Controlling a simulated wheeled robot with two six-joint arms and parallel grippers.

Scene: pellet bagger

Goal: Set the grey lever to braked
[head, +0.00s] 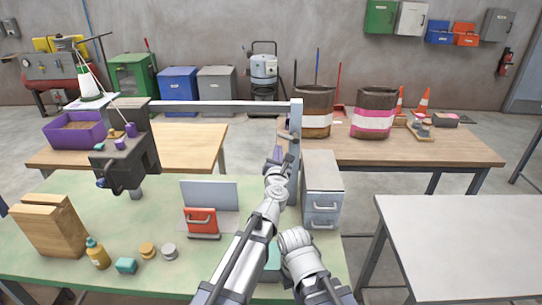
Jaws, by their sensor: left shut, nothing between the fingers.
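A slim grey handle (287,135), which looks like the grey lever, sits on the upright grey post near its top. It is small here, and I cannot read its setting. My left gripper (289,158) is shut and empty at the post, just below the handle. I cannot tell whether it touches the handle or the post. A small purple part (277,153) shows just left of the gripper. My right gripper is not in view.
A dark machine head (125,162) stands left on the green table (75,225), joined to the post by a grey beam (220,106). A grey drawer cabinet (322,190) stands close right of my arm.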

